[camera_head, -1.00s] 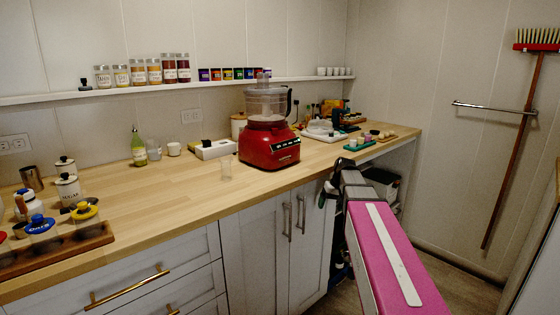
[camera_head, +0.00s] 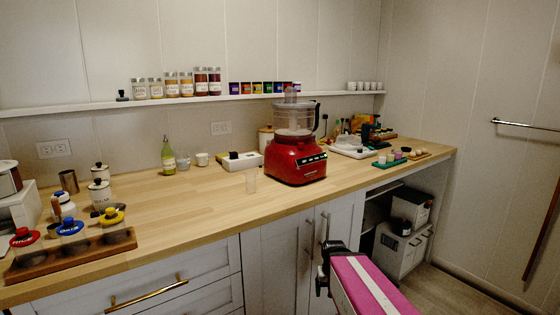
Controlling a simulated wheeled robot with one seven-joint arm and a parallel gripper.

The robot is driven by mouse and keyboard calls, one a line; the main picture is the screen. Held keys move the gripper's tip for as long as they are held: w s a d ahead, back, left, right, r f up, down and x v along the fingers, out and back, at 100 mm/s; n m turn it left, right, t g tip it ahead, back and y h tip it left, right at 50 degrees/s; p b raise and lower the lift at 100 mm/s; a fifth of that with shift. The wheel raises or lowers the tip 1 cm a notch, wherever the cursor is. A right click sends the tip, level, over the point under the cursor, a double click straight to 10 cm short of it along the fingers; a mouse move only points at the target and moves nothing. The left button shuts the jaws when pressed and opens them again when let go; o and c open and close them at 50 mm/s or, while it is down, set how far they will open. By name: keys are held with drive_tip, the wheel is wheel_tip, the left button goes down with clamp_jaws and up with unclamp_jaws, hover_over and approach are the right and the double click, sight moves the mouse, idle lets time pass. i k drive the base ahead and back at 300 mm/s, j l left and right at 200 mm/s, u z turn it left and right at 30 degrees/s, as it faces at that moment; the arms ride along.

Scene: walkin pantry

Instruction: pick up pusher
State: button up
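No part is plainly marked as the pusher. A red food processor (camera_head: 296,150) stands on the wooden counter, with a clear bowl and a feed chute (camera_head: 291,96) on top. My gripper (camera_head: 323,277) is a dark shape at the end of my pink arm, low in front of the cabinet doors and apart from both. Its fingers are too unclear to tell open from shut.
The wooden counter (camera_head: 190,205) is clear left of the cylinder. A white box (camera_head: 240,161), a green bottle (camera_head: 168,158) and small cups stand behind. A wooden rack (camera_head: 75,255) with lidded jars is at left. A wall shelf (camera_head: 60,110) holds jars above.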

sight(251, 182)
drive_tip(key=i+l+u, duration=0.1)
drive_tip(key=l+u, duration=0.3)
drive_tip(key=l, duration=0.15)
drive_tip(key=l+u, duration=0.35)
drive_tip(key=l, duration=0.2)
drive_tip(key=l+u, duration=0.4)
drive_tip(key=l, duration=0.2)
drive_tip(key=k+j, duration=0.75)
drive_tip(key=k+u, duration=0.05)
